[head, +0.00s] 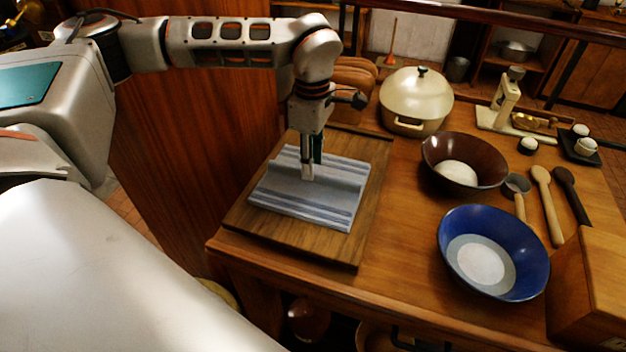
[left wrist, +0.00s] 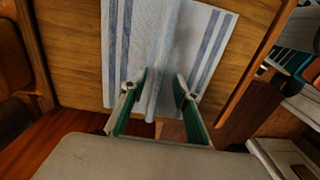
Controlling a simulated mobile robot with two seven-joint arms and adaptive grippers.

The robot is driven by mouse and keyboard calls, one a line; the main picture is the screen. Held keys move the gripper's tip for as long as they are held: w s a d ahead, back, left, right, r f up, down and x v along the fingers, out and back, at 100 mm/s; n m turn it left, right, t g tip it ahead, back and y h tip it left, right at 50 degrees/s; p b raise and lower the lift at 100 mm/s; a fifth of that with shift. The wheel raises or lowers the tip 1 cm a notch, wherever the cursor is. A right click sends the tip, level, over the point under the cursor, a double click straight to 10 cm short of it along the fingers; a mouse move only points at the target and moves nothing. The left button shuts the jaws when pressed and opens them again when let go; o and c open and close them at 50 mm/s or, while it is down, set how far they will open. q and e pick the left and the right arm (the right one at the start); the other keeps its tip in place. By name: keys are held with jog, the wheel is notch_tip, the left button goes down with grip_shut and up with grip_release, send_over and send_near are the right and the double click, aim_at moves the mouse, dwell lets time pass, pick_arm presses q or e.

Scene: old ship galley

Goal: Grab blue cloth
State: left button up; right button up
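The blue cloth (head: 280,193) is light blue-grey with darker stripes and lies on a wooden board (head: 342,247). A raised fold runs along its middle. My left gripper (head: 308,175) points down at the cloth in the head view. In the left wrist view its two fingers (left wrist: 160,88) stand apart on either side of the raised fold of the cloth (left wrist: 170,45), with small gaps showing beside the fold. My right gripper is in neither view.
A cream lidded pot (head: 416,97), a brown bowl (head: 436,150) and a blue bowl (head: 524,281) stand right of the board. Wooden spoons (head: 546,205) and a wooden box (head: 590,295) are farther right. A wooden panel (head: 190,150) rises left of the table.

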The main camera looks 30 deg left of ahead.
pick_arm(q)
notch_tip(320, 180, down, 2)
jog(key=shift+w, duration=0.1)
grip_shut()
